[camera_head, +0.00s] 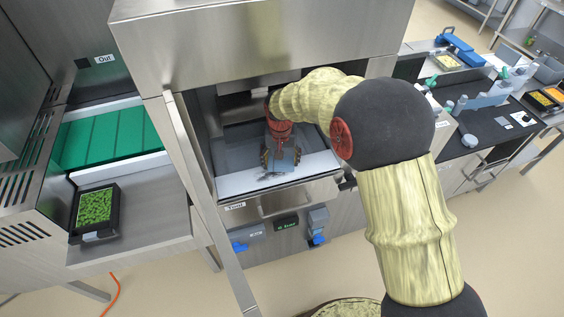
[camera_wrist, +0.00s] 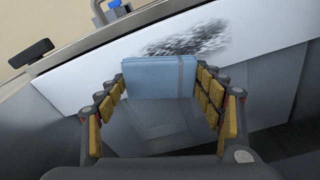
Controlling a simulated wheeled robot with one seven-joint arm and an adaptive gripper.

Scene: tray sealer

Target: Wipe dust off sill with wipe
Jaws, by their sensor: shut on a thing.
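The sill (camera_head: 234,184) is a pale strip along the front of the open bay in the steel machine. In the wrist view the sill (camera_wrist: 98,68) runs as a white band, with a dark speckled patch of dust (camera_wrist: 188,40) on it. My gripper (camera_head: 280,160) reaches into the bay and is shut on a light blue folded wipe (camera_wrist: 160,78). The wipe is between the fingers, with its far edge just short of the dust patch in the picture. I cannot tell whether the wipe touches the sill. My gripper (camera_wrist: 160,92) partly hides the bay floor.
A steel hood (camera_head: 260,40) overhangs the bay, and a steel post (camera_head: 205,190) stands at its left. At left are a green belt (camera_head: 108,136) and a black tray (camera_head: 76,222) of green food. A dark counter (camera_head: 490,135) with several items is at right.

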